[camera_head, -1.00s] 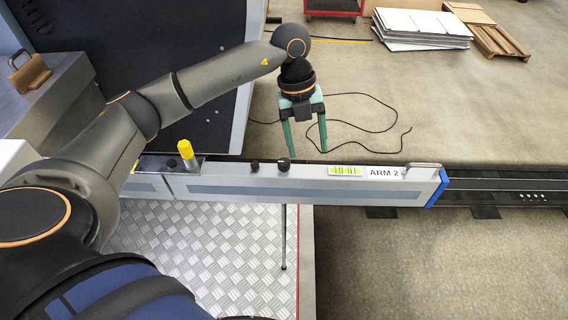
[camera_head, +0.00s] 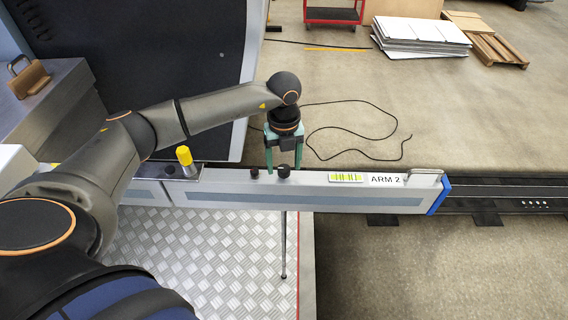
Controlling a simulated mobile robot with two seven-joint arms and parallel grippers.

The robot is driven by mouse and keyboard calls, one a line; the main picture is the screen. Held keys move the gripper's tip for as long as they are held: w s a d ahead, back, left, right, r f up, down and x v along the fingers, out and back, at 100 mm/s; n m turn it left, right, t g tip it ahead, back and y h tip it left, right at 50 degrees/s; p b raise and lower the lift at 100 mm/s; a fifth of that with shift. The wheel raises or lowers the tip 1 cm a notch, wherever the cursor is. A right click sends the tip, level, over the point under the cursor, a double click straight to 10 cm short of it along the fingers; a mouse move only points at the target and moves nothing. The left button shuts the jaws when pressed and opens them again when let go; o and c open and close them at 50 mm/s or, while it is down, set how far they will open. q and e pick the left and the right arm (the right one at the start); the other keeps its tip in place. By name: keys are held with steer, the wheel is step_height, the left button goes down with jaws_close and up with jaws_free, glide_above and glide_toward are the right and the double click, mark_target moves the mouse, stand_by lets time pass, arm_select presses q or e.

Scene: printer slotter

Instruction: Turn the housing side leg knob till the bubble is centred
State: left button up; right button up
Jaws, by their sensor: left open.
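The silver arm labelled ARM 2 (camera_head: 240,192) runs across the view. Two small black knobs stand on its top edge, a left one (camera_head: 254,173) and a right one (camera_head: 284,172); I cannot tell which is the housing side leg knob. My left gripper (camera_head: 284,163) is open and points down, its teal fingers either side of the right knob in the picture. Their tips are hidden behind the arm's top edge or just above it; contact cannot be told. A yellow-green striped patch (camera_head: 346,177) is on the arm; no bubble can be made out. My right gripper is not seen.
A yellow-topped knob (camera_head: 185,156) stands on the arm further left. A thin leg rod (camera_head: 284,245) goes down to the tread plate (camera_head: 230,255). A dark cable (camera_head: 350,157) lies on the floor behind. A dark rail (camera_head: 505,192) extends right.

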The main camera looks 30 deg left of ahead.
arm_select(q)
steer(key=shift+f, duration=0.35)
jaws_close()
stand_by(0.4)
